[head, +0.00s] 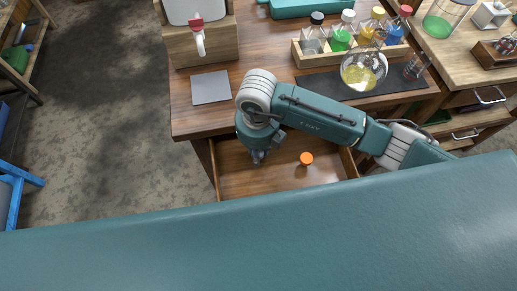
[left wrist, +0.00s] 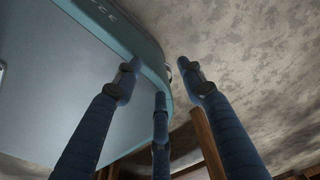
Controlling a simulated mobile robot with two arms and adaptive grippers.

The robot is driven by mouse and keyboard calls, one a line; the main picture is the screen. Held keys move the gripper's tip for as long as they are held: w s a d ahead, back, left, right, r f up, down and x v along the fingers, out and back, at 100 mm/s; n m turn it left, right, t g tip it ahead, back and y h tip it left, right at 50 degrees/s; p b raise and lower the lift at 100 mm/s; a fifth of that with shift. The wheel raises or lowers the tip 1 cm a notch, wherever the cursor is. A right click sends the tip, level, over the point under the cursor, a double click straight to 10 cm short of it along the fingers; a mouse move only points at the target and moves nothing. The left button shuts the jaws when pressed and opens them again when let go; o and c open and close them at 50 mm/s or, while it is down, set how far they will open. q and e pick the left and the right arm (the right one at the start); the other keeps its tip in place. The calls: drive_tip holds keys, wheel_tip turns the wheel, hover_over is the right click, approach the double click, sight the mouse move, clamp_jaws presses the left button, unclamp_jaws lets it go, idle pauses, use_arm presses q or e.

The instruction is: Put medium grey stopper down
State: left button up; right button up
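I cannot make out a medium grey stopper in either view. My right gripper (head: 258,156) points down over the open wooden drawer (head: 232,182). Its fingers are small and dark here, and I cannot tell whether they hold anything. An orange round stopper or cap (head: 306,158) lies on the drawer floor, to the right of the gripper and apart from it. My left gripper (left wrist: 158,76) shows in the left wrist view with three blue fingers spread apart and nothing between them. It is outside the head view.
On the desk (head: 215,118) above the drawer are a grey square pad (head: 210,87), a dark mat (head: 325,84) with a round flask of yellow liquid (head: 360,76), and a wooden rack (head: 310,61) of capped bottles. A dispenser (head: 201,46) stands at the back left.

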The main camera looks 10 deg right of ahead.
drive_tip(key=o, duration=0.4)
drive_tip(key=shift+f, duration=0.2)
drive_tip(key=o, duration=0.4)
drive_tip(key=shift+w, duration=0.1)
drive_tip(key=shift+o, duration=0.3)
drive_tip(key=shift+w+d, duration=0.1)
use_arm(q)
drive_tip(key=shift+s+a+f, duration=0.2)
drive_tip(key=shift+s+a, duration=0.15)
drive_tip(key=shift+s, duration=0.3)
drive_tip(key=shift+r, duration=0.1)
use_arm(e)
drive_tip(key=shift+r, duration=0.1)
use_arm(q)
wheel_tip(320, 180, up, 9)
drive_tip(key=p, duration=0.9)
drive_tip(key=shift+a, duration=0.15)
use_arm(e)
wheel_tip(320, 180, up, 12)
drive_tip(key=shift+r, duration=0.1)
